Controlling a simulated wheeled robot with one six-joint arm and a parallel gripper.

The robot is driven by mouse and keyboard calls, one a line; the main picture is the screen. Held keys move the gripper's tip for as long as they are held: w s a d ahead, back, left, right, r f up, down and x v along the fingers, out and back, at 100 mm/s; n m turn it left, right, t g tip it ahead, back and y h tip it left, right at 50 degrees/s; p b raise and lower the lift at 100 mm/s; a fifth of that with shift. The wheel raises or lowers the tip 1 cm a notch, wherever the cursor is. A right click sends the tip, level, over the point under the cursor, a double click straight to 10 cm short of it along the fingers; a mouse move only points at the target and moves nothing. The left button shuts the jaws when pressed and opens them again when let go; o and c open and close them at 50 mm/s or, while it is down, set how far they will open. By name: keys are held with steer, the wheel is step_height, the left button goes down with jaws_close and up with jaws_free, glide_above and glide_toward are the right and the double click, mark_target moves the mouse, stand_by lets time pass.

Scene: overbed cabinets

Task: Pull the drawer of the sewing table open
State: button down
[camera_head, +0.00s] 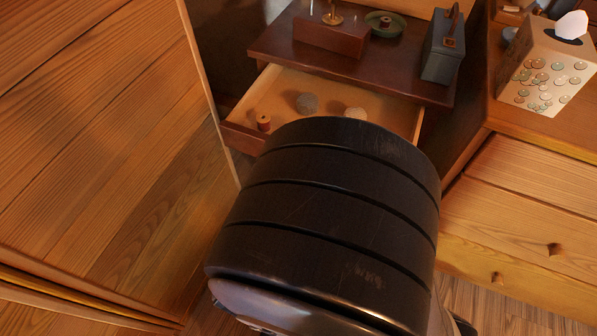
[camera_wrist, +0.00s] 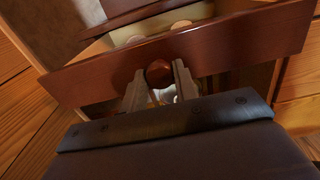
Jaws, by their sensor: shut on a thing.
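The sewing table (camera_head: 345,70) has a dark reddish-brown top, and its drawer (camera_head: 268,93) stands well open. Inside the drawer lie a small wooden spool (camera_head: 263,122) and two round balls, one grey (camera_head: 307,103) and one pale (camera_head: 355,113). In the wrist view the drawer front (camera_wrist: 235,45) spans the picture, with a round knob (camera_wrist: 159,73) near its middle. My gripper (camera_wrist: 158,82) is shut on the knob, one finger on each side. In the head view my dark arm hides the gripper, the knob and most of the drawer front.
A wooden panel (camera_head: 90,130) stands close on the left. On the right is a wooden chest of drawers (camera_head: 520,210) with a tissue box (camera_head: 547,75) on top. A grey box with a handle (camera_head: 442,50) and a green dish (camera_head: 384,24) stand on the sewing table.

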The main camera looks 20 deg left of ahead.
steer(key=shift+s, duration=0.1)
steer(key=c, duration=1.1)
jaws_free()
steer(key=shift+s, duration=0.1)
